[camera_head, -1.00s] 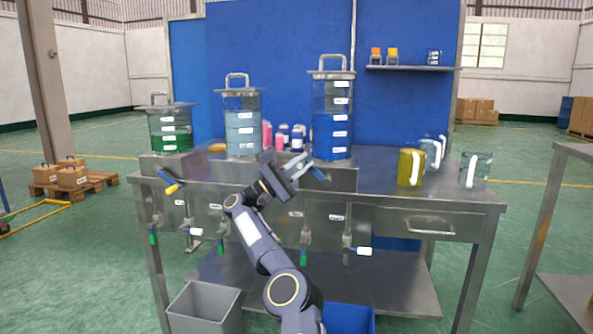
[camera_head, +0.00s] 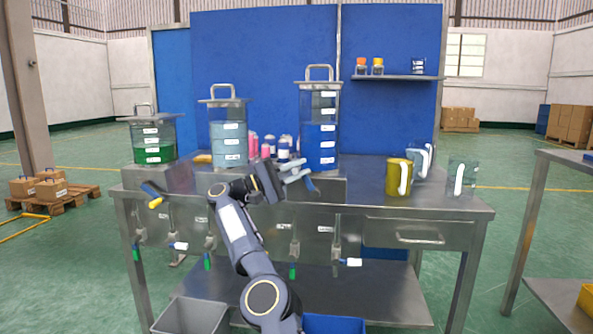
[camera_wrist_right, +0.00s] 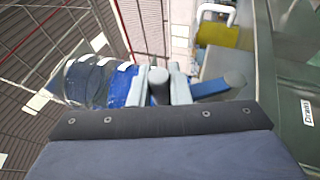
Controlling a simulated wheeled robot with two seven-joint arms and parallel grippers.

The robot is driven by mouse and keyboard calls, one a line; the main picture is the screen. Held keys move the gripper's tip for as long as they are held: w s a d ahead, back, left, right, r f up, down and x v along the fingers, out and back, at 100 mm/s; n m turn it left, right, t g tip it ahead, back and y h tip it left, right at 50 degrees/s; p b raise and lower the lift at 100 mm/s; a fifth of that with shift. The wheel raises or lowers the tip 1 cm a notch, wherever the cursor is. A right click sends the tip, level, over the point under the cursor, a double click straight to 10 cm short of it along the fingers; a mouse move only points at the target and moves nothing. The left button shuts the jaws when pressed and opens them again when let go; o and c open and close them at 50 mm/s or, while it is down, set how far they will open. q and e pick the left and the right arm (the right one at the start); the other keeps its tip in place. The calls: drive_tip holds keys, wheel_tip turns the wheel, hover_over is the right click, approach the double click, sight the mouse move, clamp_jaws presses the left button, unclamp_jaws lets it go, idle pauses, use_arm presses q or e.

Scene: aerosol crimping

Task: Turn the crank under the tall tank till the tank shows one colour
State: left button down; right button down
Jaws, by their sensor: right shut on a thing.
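The tall tank (camera_head: 321,148) stands at the right of the raised steel block in the head view. Its lower part is deep blue and its upper part looks clear or greyish. It also shows sideways in the right wrist view (camera_wrist_right: 100,82). The crank (camera_head: 312,187) sits on the block's front below the tank, with a blue part showing; in the wrist view its blue part (camera_wrist_right: 208,88) lies by the fingers. My right gripper (camera_head: 294,172) is shut on the crank, partly hiding it. My left gripper is not in view.
A green tank (camera_head: 154,142) and a pale blue tank (camera_head: 229,143) stand to the left. Another crank with a yellow grip (camera_head: 155,202) is at the block's left. A yellow mug (camera_head: 397,178) and clear mugs stand right. Taps with coloured handles hang along the bench front.

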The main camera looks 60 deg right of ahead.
drive_tip(key=c, duration=1.4)
unclamp_jaws()
drive_tip(key=shift+s, duration=0.1)
drive_tip(key=shift+o, duration=0.2)
drive_tip(key=p+v, duration=0.1)
drive_tip(key=v, duration=0.6)
drive_tip(key=shift+w+a+f, duration=0.15)
drive_tip(key=shift+w+a, duration=0.1)
drive_tip(key=shift+a, duration=0.05)
